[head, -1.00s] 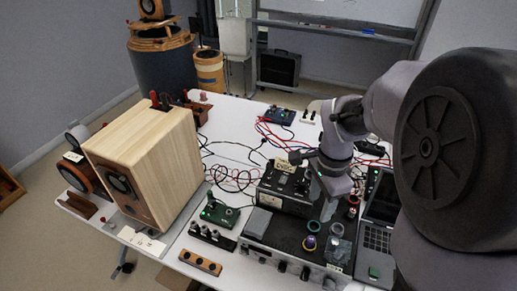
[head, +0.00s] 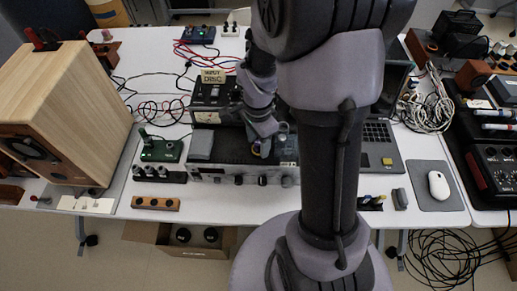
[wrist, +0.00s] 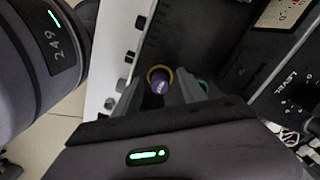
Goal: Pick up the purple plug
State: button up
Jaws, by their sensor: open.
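The purple plug (wrist: 160,84) stands with a yellow ring around its base on a dark equipment surface. In the wrist view it is seen end-on, between the two grey fingers of my gripper (wrist: 163,92). The fingers are open and apart, one on each side of it; whether either touches it I cannot tell. In the head view my gripper (head: 262,138) points down over the top of the equipment box (head: 233,168), near its front right. The plug (head: 257,149) is partly hidden there by the gripper.
A wooden speaker (head: 70,110) stands at the left. A green box (head: 161,150) and a grey block (head: 201,146) are left of my gripper. A labelled meter unit (head: 207,97) stands behind.

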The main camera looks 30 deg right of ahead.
jog(key=shift+r, duration=0.1)
jog(key=shift+c, duration=0.4)
grip_shut()
